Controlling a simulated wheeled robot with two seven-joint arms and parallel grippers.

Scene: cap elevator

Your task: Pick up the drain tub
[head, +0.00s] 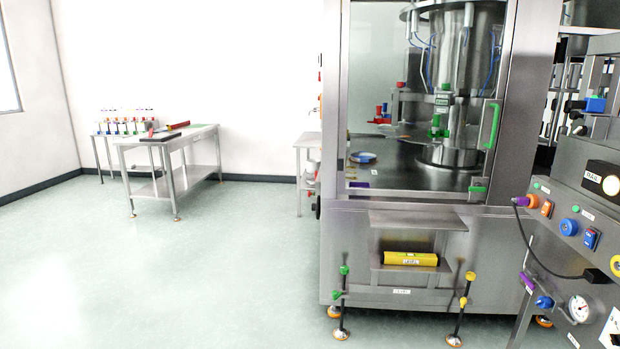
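I cannot pick out a drain tub for certain in the head view. Neither of my grippers shows. A steel machine cabinet (480,240) with a glass door fills the middle right. A yellow object with a white label (410,259) lies on a small shelf low in its front. A blue round item (363,157) lies inside, behind the glass at the left. The machine's inner drum (468,60) stands behind the door, which has a green handle (492,125) and looks shut.
A steel table (190,139) with coloured items stands at the far left by the wall. A control panel (590,190) with a cable and gauge (579,308) juts in at the right. Adjustable feet (341,334) stick out before the cabinet. The floor (170,270) at left is clear.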

